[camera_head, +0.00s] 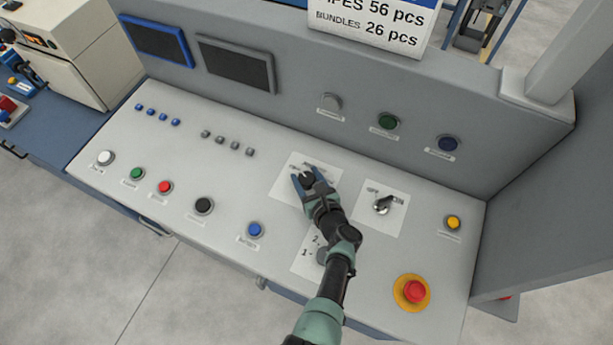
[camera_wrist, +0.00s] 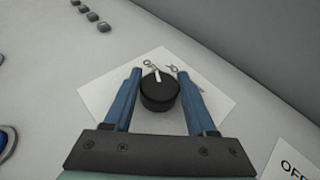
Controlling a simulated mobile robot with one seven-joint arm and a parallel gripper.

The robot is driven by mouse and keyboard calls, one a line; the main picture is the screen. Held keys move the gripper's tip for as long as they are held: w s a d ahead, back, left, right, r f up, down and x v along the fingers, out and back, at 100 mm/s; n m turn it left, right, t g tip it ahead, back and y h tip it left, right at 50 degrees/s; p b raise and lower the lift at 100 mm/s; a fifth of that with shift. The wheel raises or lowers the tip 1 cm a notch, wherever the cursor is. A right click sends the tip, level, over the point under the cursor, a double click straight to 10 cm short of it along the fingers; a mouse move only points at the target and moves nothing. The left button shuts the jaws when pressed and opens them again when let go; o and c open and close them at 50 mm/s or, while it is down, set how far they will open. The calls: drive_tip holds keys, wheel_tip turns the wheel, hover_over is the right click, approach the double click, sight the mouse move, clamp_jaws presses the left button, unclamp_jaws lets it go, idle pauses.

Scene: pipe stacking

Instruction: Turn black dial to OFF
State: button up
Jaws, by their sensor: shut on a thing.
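The black dial (camera_wrist: 160,93) sits on a white label plate (camera_wrist: 205,93) on the sloped console. Its white pointer mark points up in the wrist view, towards lettering near the plate's top corner. The lettering is partly hidden and too small to read fully. My gripper (camera_wrist: 160,76) has its two blue fingers on either side of the dial and is shut on it. In the head view my gripper (camera_head: 307,179) covers most of the dial at the middle of the console.
A silver switch (camera_head: 382,205) on its own plate stands right of my gripper. A red emergency button (camera_head: 414,291) on a yellow base is at the lower right. Coloured buttons, such as the blue one (camera_head: 255,230), line the front. The console's back wall (camera_head: 300,95) rises behind.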

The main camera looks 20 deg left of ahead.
drive_tip(key=shift+r, duration=0.1)
drive_tip(key=o, duration=1.4)
drive_tip(key=p+v, duration=0.4)
drive_tip(key=v, duration=0.9)
